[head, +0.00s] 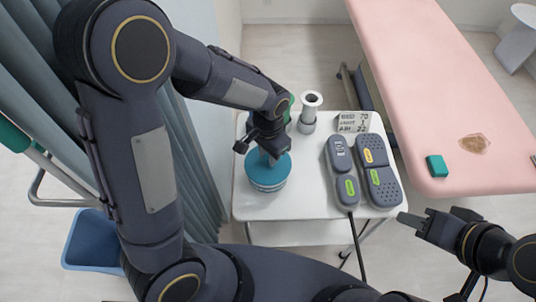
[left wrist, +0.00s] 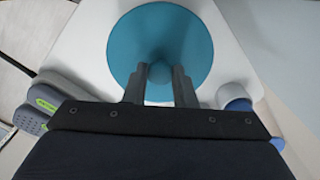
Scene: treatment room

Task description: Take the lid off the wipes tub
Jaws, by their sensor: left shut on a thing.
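The wipes tub (head: 267,185) stands upright on the white trolley top, with its round teal lid (head: 279,166) seated on it. In the left wrist view the lid (left wrist: 135,45) is a wide teal disc with a round knob (left wrist: 160,73) at its middle. My left gripper (head: 264,156) reaches down onto the lid from above. In the left wrist view its two fingers (left wrist: 159,88) are shut on the knob from either side. The tub's body is hidden under the lid there. My right gripper (head: 412,221) is off the trolley's right side, away from the tub; its jaw gap is unclear.
On the trolley (head: 305,190) are a white cylinder (head: 308,118), a display block (head: 353,122) and grey handsets (head: 380,175) with a cable. A pink couch (head: 420,90) bearing a teal block (head: 437,166) is at right. A blue bin (head: 92,240) and curtain are at left.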

